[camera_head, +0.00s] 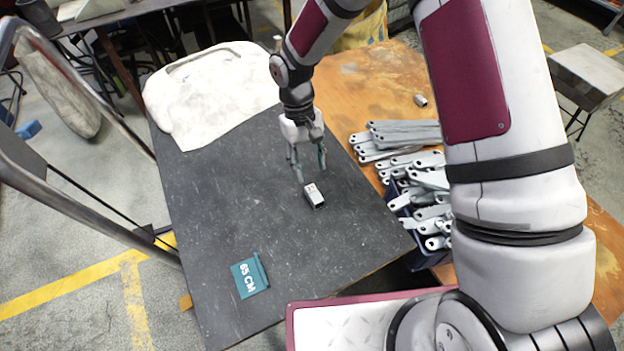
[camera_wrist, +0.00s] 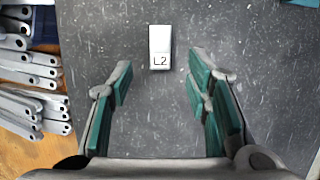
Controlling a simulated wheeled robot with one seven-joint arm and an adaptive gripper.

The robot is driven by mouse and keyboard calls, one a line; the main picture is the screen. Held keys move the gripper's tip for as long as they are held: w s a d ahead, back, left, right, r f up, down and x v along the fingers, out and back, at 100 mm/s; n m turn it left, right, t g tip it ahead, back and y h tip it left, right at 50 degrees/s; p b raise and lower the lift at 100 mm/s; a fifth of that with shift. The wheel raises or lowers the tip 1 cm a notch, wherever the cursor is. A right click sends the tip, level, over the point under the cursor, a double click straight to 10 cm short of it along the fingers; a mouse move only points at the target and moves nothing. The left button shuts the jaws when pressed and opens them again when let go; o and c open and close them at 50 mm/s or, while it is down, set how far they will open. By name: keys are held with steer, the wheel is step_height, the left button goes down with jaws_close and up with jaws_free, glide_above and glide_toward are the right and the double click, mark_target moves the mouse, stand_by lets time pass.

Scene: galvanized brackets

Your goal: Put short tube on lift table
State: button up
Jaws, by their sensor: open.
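My gripper (camera_head: 310,173) points down just behind the tube in the head view. Its green-padded fingers are apart with nothing between them in the wrist view (camera_wrist: 159,80). I cannot tell the exact height of the fingertips above the table.
A white cloth-like bundle (camera_head: 212,90) covers the back left. Flat brackets (camera_head: 400,135) and a dark bin (camera_head: 428,258) of brackets are at right. A small metal piece (camera_head: 420,100) lies on the wooden table (camera_head: 365,88).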

steer(key=s+d+r+m+t, duration=0.1)
steer(key=s+d+r, duration=0.25)
steer(key=r, duration=0.55)
steer(key=s+d+r+m+t, duration=0.15)
steer(key=d+r, duration=0.25)
steer(key=r, duration=0.4)
steer(key=s+d+r+t, duration=0.1)
steer(key=s+d+r, duration=0.3)
steer(key=r, duration=0.5)
steer(key=s+d+r+m+t, duration=0.1)
steer(key=s+d+r, duration=0.1)
steer(key=s, duration=0.6)
steer(key=s+d+r+m+t+y, duration=0.1)
steer(key=s+d+r, duration=0.1)
steer(key=s, duration=0.7)
steer(key=shift+d+r, duration=0.15)
steer(key=shift+d, duration=0.1)
steer(key=shift+s, duration=0.1)
step_height(320, 180, up, 8)
steer(key=t+p, duration=0.2)
steer(key=p, duration=0.4)
steer(key=shift+f, duration=0.2)
